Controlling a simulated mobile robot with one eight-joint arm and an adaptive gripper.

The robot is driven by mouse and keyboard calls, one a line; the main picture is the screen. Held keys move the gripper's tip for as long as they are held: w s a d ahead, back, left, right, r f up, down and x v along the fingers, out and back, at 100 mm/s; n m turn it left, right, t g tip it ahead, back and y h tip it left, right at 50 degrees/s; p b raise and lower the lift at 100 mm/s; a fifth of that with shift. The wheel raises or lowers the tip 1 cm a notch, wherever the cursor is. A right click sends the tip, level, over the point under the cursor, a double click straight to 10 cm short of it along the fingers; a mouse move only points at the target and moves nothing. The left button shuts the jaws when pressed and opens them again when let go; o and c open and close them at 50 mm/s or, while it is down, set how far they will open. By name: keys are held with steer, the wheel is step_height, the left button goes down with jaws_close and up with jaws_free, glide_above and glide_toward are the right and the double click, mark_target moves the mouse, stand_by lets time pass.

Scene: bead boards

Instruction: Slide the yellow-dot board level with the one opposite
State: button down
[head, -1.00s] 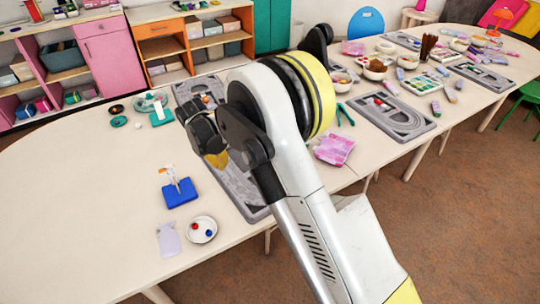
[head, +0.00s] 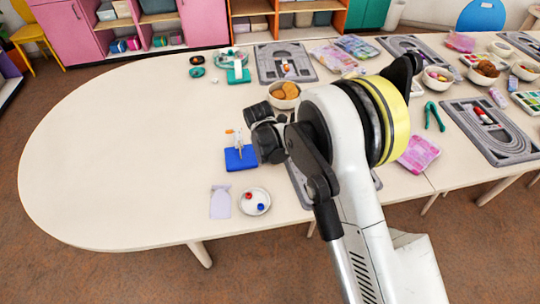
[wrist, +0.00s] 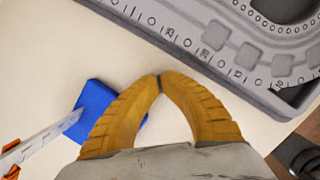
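A grey bead board (head: 295,180) lies near the table's front edge, mostly hidden behind my arm. Opposite it, another grey board (head: 268,72) lies at the far edge. I see no yellow dot on either. In the wrist view a grey board (wrist: 190,45) with numbered marks and grooves fills the upper right. My gripper (wrist: 158,82) has its yellow fingertips meeting with nothing between them, over bare table beside that board's edge. In the head view its fingers are hidden.
A blue block (head: 240,158) with tools standing in it is beside my gripper; it also shows in the wrist view (wrist: 95,105). A white dish (head: 254,201) and a pale tag (head: 220,202) lie in front. A bowl (head: 284,95) stands between the boards. The table's left is clear.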

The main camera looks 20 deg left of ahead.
steer(key=shift+w+d+r+b, duration=0.1)
steer(key=shift+w+d+b, duration=0.15)
steer(key=shift+w, duration=0.7)
steer(key=shift+w+d+r+b, duration=0.1)
steer(key=shift+w+d+b, duration=0.15)
steer(key=shift+w, duration=0.7)
steer(key=shift+w+d, duration=0.25)
steer(key=shift+w, duration=0.8)
steer(key=shift+s, duration=0.15)
